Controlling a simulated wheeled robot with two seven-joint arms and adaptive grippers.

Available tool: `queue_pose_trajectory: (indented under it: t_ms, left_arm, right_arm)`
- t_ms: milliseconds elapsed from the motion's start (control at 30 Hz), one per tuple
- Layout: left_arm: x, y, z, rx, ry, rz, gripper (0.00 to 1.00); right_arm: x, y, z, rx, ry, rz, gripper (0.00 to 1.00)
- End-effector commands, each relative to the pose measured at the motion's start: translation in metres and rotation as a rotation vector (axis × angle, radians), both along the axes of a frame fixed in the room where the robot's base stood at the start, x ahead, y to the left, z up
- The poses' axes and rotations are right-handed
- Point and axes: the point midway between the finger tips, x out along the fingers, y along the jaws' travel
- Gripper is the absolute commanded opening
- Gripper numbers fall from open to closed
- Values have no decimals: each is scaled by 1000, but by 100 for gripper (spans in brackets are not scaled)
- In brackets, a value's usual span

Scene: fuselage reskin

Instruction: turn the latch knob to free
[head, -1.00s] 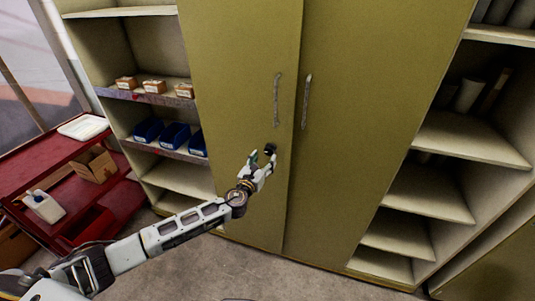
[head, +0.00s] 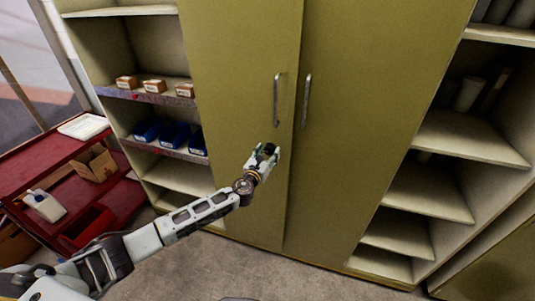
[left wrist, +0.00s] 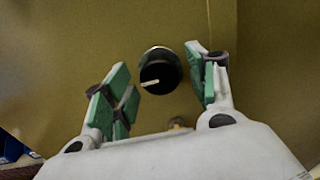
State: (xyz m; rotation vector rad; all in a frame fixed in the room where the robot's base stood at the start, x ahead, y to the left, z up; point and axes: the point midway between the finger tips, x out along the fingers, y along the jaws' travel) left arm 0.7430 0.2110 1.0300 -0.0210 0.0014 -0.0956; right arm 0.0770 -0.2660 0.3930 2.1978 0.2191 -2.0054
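The latch knob (left wrist: 160,72) is a round black knob with a white pointer mark, set on the olive cabinet door (left wrist: 90,30). In the left wrist view its mark points to the lower left. My left gripper (left wrist: 160,88) is open, its green-padded fingers on either side of the knob, with a visible gap on both sides. In the head view my left gripper (head: 266,156) is at the left door, below its handle (head: 276,100), and mostly hides the knob. My right gripper is not in view.
The right cabinet door (head: 350,130) has its own handle (head: 307,100); both doors are shut. Open shelves with blue bins (head: 175,135) and small boxes (head: 154,86) stand left. A red cart (head: 60,170) is at far left.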

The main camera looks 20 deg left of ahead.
Motion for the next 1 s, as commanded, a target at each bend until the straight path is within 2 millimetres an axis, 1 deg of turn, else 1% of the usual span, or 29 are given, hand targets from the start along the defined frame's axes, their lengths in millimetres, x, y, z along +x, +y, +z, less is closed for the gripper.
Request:
queue_pose_trajectory:
  t_ms: [33,300,333,667,867,1000]
  left_arm:
    - [0,0,0,0,0,0,49]
    - [0,0,0,0,0,0,14]
    - [0,0,0,0,0,0,12]
    - [0,0,0,-33,3,1,12]
    - [0,1,-2,-114,11,2,12]
    - [0,0,-2,-206,19,0,12]
  right_arm:
    - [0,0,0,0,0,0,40]
    - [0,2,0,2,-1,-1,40]
    - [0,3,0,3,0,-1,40]
    - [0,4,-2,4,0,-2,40]
    - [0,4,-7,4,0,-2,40]
    - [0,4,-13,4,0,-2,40]
